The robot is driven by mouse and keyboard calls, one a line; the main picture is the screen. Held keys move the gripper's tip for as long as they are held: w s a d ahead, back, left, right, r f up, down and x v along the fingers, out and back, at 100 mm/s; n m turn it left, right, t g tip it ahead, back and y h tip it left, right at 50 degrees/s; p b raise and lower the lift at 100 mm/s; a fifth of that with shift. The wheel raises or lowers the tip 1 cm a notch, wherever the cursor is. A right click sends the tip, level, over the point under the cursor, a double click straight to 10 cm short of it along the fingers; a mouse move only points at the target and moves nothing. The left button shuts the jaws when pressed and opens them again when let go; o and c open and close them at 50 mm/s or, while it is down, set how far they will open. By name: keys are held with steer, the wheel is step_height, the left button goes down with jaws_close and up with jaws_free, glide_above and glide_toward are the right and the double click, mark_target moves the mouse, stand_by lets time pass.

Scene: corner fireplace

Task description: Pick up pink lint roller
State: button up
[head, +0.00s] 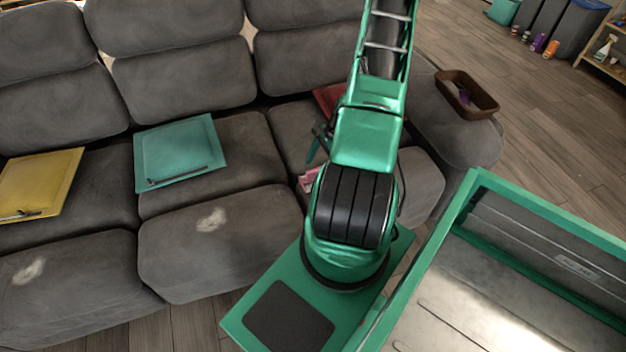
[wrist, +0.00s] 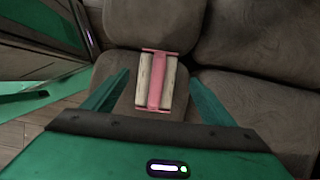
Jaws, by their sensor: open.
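The pink lint roller (wrist: 155,82), a pink frame with cream strips along both sides, lies on the grey sofa seat in the wrist view. In the head view a small pink part of it (head: 309,179) shows at the left of my arm, which hides the rest. My gripper (wrist: 157,77) is open, with one teal finger on each side of the roller in the wrist picture. No contact shows, and I cannot tell how far above the roller the fingertips are. In the head view the gripper is mostly hidden behind my arm.
A teal board (head: 180,150) and a yellow board (head: 38,185) lie on the other sofa seats. A red item (head: 330,97) is partly behind my arm. A brown tray (head: 450,80) holding something purple sits on the right armrest. Backrests rise behind the seats.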

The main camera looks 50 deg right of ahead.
steer(key=shift+a+x, duration=0.1)
steer(key=shift+x, duration=1.25)
steer(key=shift+a+x, duration=0.15)
steer(key=shift+x, duration=1.15)
steer(key=c, duration=1.2)
